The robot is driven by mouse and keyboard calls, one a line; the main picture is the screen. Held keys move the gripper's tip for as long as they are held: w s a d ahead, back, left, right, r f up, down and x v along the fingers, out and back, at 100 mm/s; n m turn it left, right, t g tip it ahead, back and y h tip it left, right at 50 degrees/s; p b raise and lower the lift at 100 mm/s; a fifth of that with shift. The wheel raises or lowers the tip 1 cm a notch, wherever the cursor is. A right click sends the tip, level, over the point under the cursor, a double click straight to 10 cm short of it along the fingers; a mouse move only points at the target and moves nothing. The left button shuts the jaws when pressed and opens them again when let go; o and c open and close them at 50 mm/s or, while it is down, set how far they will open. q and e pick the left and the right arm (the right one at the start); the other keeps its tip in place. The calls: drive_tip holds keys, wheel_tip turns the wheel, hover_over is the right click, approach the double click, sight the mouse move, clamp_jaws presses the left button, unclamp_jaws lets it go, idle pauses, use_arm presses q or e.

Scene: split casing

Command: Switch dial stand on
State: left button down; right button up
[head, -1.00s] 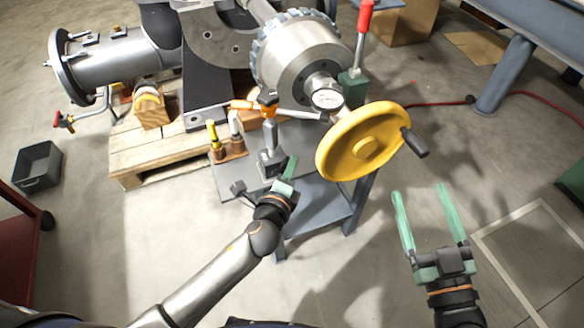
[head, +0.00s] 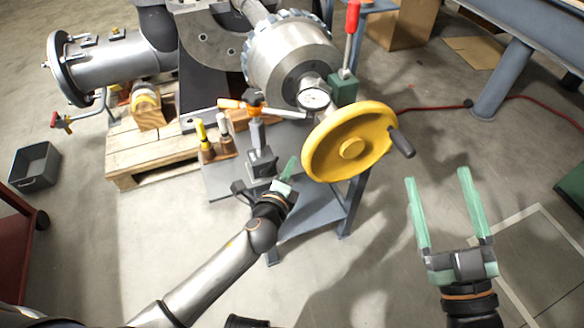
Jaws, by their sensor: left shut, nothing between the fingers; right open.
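The dial stand (head: 262,163) stands on the small grey table, with a dark block base, an upright post and an orange-and-grey arm. Its round white dial (head: 314,99) sits at the arm's right end, by the steel hub. My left gripper (head: 291,167) is shut and empty, with its green fingertips just right of and in front of the stand's base. I cannot tell whether they touch it. My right gripper (head: 440,175) is open and empty over the floor at the right, apart from everything. The switch on the base is too small to make out.
A yellow handwheel (head: 345,160) with a dark handle overhangs the right side of the small table (head: 225,186). A red-handled lever on a green block (head: 343,88) stands behind it. Wooden-based yellow and grey tools (head: 204,142) stand left. Floor around my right gripper is clear.

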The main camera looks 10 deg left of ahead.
use_arm(q)
drive_tip(key=p+v, duration=0.2)
drive_tip(key=v, duration=0.7)
drive_tip(key=shift+s+d+r, duration=0.2)
drive_tip(key=shift+d+r, duration=0.15)
drive_tip(key=shift+d, duration=0.05)
use_arm(e)
wheel_tip(320, 180, down, 11)
drive_tip(key=d+m+g+h, duration=0.1)
drive_tip(key=m+g+h, duration=0.1)
drive_tip(key=g+h, duration=0.1)
drive_tip(key=shift+w+d+m+g, duration=0.2)
drive_tip(key=shift+w+m+g, duration=0.1)
drive_tip(key=shift+w+g, duration=0.2)
drive_tip(key=shift+r, duration=0.1)
